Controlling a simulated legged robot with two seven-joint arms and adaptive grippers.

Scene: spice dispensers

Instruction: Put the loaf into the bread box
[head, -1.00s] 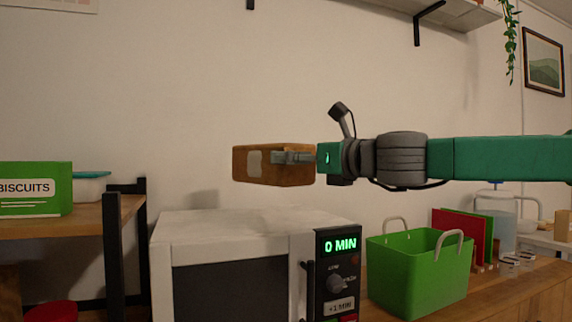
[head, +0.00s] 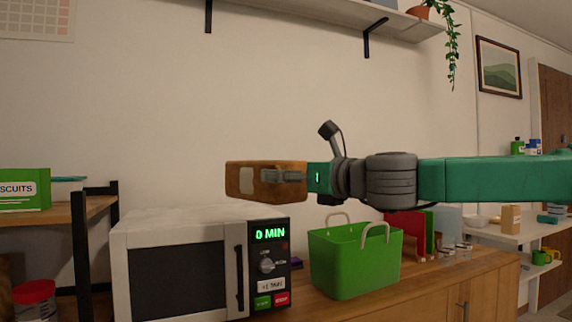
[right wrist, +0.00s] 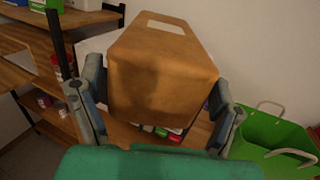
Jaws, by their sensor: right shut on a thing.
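I cannot make out a bread box in these views. My left gripper is not in view.
A white microwave (head: 175,270) reading 0 MIN stands below the loaf. A green basket (head: 350,265) with two handles stands on the wooden counter (head: 425,290) to its right. A shelf with a biscuits box (head: 22,190) is at left. A wall shelf (head: 330,18) hangs above.

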